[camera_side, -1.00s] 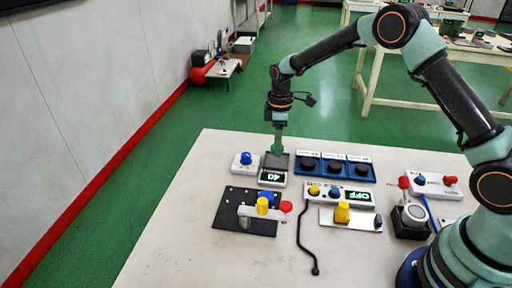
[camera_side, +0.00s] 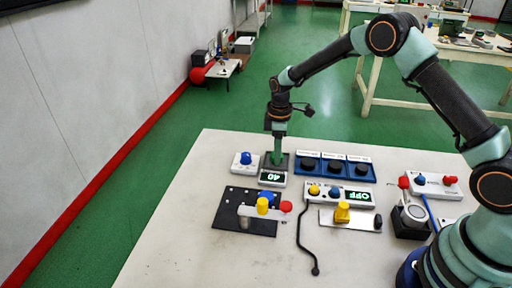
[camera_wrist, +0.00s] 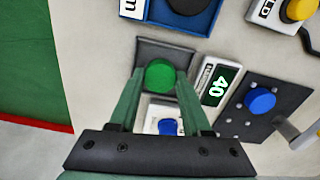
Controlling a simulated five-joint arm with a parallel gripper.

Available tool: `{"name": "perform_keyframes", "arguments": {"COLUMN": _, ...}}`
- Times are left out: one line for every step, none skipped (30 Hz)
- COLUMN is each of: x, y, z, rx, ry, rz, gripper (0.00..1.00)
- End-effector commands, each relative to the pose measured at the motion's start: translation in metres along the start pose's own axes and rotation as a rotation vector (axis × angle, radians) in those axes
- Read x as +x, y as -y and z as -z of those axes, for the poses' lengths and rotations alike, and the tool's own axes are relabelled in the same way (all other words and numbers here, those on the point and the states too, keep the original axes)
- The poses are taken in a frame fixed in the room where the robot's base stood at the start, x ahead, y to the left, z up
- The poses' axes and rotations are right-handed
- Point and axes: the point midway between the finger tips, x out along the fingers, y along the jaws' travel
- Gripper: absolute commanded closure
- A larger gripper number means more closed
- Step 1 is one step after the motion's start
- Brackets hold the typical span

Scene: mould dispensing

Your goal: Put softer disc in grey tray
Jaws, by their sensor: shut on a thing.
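My gripper (camera_side: 277,160) points down at the back of the table, over a dark grey square tray-like surface (camera_side: 287,166). In the wrist view, my gripper's fingers (camera_wrist: 160,85) are shut on a round green disc (camera_wrist: 160,73). The disc is over or on the dark grey square (camera_wrist: 182,57); I cannot tell whether it touches it. In the side view, the disc is not clearly distinguishable from the green fingers. A white display (camera_side: 272,178) reading 40 adjoins the square. The frames do not show how soft the disc is.
Blue holders (camera_side: 347,178) with black round pieces stand just right. A white block with a blue knob (camera_side: 246,158) is close left. The front left table is clear.

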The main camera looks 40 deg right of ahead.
Motion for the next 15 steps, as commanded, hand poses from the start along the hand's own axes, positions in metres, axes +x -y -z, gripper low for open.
{"name": "perform_keyframes", "arguments": {"x": -0.0001, "y": -0.0001, "z": 0.0, "rx": 0.0, "ry": 0.0, "rz": 0.0, "gripper": 1.0}}
{"name": "perform_keyframes", "arguments": {"x": -0.0001, "y": -0.0001, "z": 0.0, "rx": 0.0, "ry": 0.0, "rz": 0.0, "gripper": 1.0}}
{"name": "perform_keyframes", "arguments": {"x": 0.0, "y": -0.0001, "z": 0.0, "rx": 0.0, "ry": 0.0, "rz": 0.0, "gripper": 1.0}}
{"name": "perform_keyframes", "arguments": {"x": 0.0002, "y": 0.0, "z": 0.0, "rx": 0.0, "ry": 0.0, "rz": 0.0, "gripper": 1.0}}
{"name": "perform_keyframes", "arguments": {"x": 0.0004, "y": 0.0, "z": 0.0, "rx": 0.0, "ry": 0.0, "rz": 0.0, "gripper": 1.0}}
{"name": "perform_keyframes", "arguments": {"x": 0.0007, "y": 0.0, "z": 0.0, "rx": 0.0, "ry": 0.0, "rz": 0.0, "gripper": 1.0}}
{"name": "perform_keyframes", "arguments": {"x": 0.001, "y": 0.0, "z": 0.0, "rx": 0.0, "ry": 0.0, "rz": 0.0, "gripper": 1.0}}
{"name": "perform_keyframes", "arguments": {"x": 0.0014, "y": 0.0, "z": 0.0, "rx": 0.0, "ry": 0.0, "rz": 0.0, "gripper": 1.0}}
{"name": "perform_keyframes", "arguments": {"x": 0.0018, "y": 0.0, "z": 0.0, "rx": 0.0, "ry": 0.0, "rz": 0.0, "gripper": 1.0}}
{"name": "perform_keyframes", "arguments": {"x": 0.0022, "y": 0.0, "z": 0.0, "rx": 0.0, "ry": 0.0, "rz": 0.0, "gripper": 1.0}}
{"name": "perform_keyframes", "arguments": {"x": 0.0025, "y": 0.0, "z": 0.0, "rx": 0.0, "ry": 0.0, "rz": 0.0, "gripper": 1.0}}
{"name": "perform_keyframes", "arguments": {"x": 0.003, "y": -0.0001, "z": 0.0, "rx": 0.0, "ry": 0.0, "rz": 0.0, "gripper": 1.0}}
{"name": "perform_keyframes", "arguments": {"x": 0.0033, "y": -0.0001, "z": 0.0, "rx": 0.0, "ry": 0.0, "rz": 0.0, "gripper": 1.0}}
{"name": "perform_keyframes", "arguments": {"x": 0.0036, "y": -0.0001, "z": 0.0, "rx": 0.0, "ry": 0.0, "rz": 0.0, "gripper": 1.0}}
{"name": "perform_keyframes", "arguments": {"x": 0.004, "y": -0.0001, "z": 0.0, "rx": 0.0, "ry": 0.0, "rz": 0.0, "gripper": 1.0}}
